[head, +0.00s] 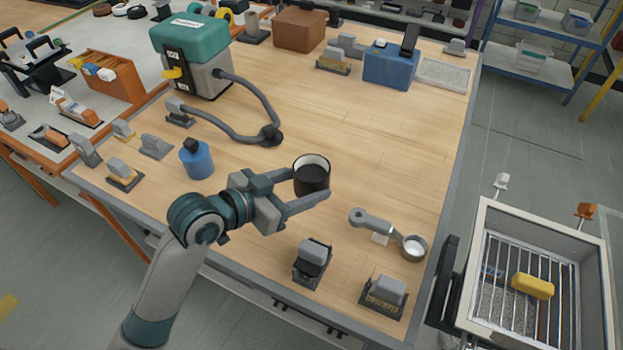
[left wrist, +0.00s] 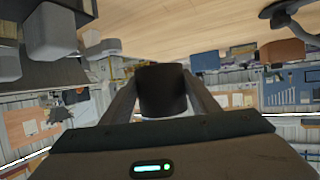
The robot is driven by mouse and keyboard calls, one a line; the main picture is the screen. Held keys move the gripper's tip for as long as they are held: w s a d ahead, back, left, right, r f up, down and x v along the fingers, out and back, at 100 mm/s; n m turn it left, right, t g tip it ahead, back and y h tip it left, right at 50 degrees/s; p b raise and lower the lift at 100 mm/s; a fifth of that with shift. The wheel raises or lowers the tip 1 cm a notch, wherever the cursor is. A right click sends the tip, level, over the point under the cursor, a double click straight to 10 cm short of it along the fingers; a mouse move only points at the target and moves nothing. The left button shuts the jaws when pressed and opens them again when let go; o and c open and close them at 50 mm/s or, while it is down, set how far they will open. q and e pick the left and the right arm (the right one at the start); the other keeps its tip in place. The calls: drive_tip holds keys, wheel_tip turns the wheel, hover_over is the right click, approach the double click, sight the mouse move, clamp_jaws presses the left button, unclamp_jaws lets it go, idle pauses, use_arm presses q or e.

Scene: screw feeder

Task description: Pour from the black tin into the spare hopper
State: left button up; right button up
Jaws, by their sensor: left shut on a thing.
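The black tin (head: 312,180) has a pale inner rim and a dark inside; it looks upright over the middle of the wooden table. My left gripper (head: 307,190) is shut on it, one finger on each side. In the left wrist view the tin (left wrist: 163,90) sits between both fingers. I cannot tell what the tin holds or its exact height over the table. No thing is clearly marked as the spare hopper; a grey open-topped box with a bar grille (head: 490,328) stands off the table at the right. My right gripper is not in view.
A teal-topped machine (head: 190,45) with a grey hose stands at the back left. A blue canister (head: 197,160) is left of the tin. A small metal cup with a grey handle (head: 412,247) and two grey-black fixtures lie near the right front. The table's middle back is clear.

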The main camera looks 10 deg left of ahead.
use_arm(q)
drive_tip(key=s+a+r+m+g+h, duration=0.1)
drive_tip(key=a+r, duration=0.1)
drive_tip(key=a, duration=0.5)
drive_tip(key=s+a+r+m, duration=0.1)
drive_tip(key=a, duration=0.5)
drive_tip(key=shift+s+a+r+g+h, duration=0.2)
drive_tip(key=shift+a+r+g+h, duration=0.15)
drive_tip(key=shift+r+g+h, duration=0.05)
